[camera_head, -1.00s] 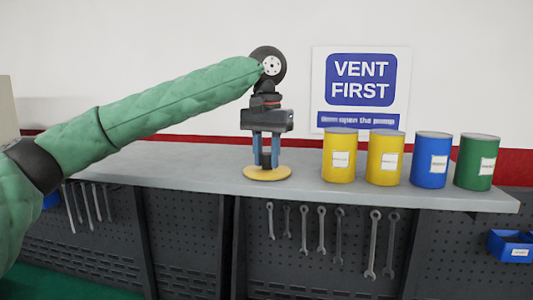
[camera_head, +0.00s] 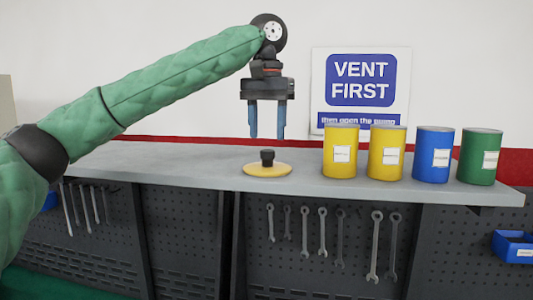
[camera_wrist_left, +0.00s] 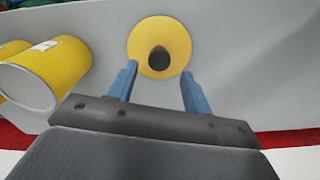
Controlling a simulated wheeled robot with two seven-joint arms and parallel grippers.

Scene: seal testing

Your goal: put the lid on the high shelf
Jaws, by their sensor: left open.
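The lid (camera_head: 252,170) is a flat yellow disc with a black knob (camera_head: 267,157). It lies flat on the grey high shelf (camera_head: 210,172), near its front edge and left of the cans. My left gripper (camera_head: 267,136) is above the lid, open and empty, with its two blue fingers pointing down and apart from the knob. In the left wrist view the lid (camera_wrist_left: 142,64) lies beyond the spread fingertips (camera_wrist_left: 158,70), with nothing between them. My right gripper is not in view.
Two yellow cans (camera_head: 340,155), a blue can (camera_head: 433,158) and a green can (camera_head: 480,162) stand on the shelf to the right. A "VENT FIRST" sign (camera_head: 360,80) hangs behind. Wrenches (camera_head: 322,230) hang on pegboard below. The shelf left of the lid is clear.

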